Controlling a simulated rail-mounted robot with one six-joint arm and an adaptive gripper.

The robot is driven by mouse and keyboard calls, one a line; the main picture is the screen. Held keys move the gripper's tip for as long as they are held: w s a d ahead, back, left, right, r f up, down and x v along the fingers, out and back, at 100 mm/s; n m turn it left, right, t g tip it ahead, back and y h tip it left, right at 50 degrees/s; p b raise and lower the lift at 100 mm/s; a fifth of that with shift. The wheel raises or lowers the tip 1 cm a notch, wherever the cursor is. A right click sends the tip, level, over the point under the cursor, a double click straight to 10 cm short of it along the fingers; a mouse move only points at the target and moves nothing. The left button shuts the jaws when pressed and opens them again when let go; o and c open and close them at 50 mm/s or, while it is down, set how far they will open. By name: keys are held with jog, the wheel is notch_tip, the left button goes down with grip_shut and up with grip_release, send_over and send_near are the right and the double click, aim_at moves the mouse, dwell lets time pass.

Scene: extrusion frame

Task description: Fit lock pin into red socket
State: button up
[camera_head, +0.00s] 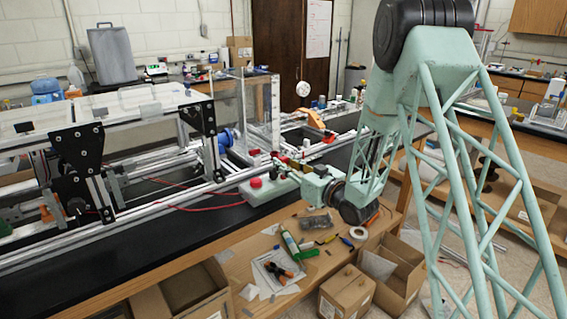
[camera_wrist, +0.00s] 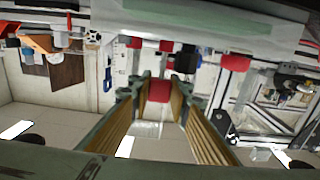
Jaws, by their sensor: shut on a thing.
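My gripper (camera_wrist: 160,84) reaches forward in the wrist view, its two gold-lined fingers narrowing towards their tips. A red block (camera_wrist: 160,92) with a pale, clear part below it shows between the fingers; I take it to be the lock pin, held at the tips. I cannot tell whether the two touch. In the head view my gripper (camera_head: 285,168) is at the frame's near edge, small, and the pin cannot be made out.
The aluminium extrusion frame (camera_head: 150,210) runs along the black bench. A pale box with a red button (camera_head: 255,182) sits beside my gripper. More red pieces (camera_wrist: 233,62) line the rail in the wrist view. Clear panels (camera_head: 258,110) stand behind. Loose tools lie on the lower wooden surface.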

jog(key=shift+f, duration=0.1)
jog(key=o, duration=0.9)
jog(key=shift+v, duration=6.05)
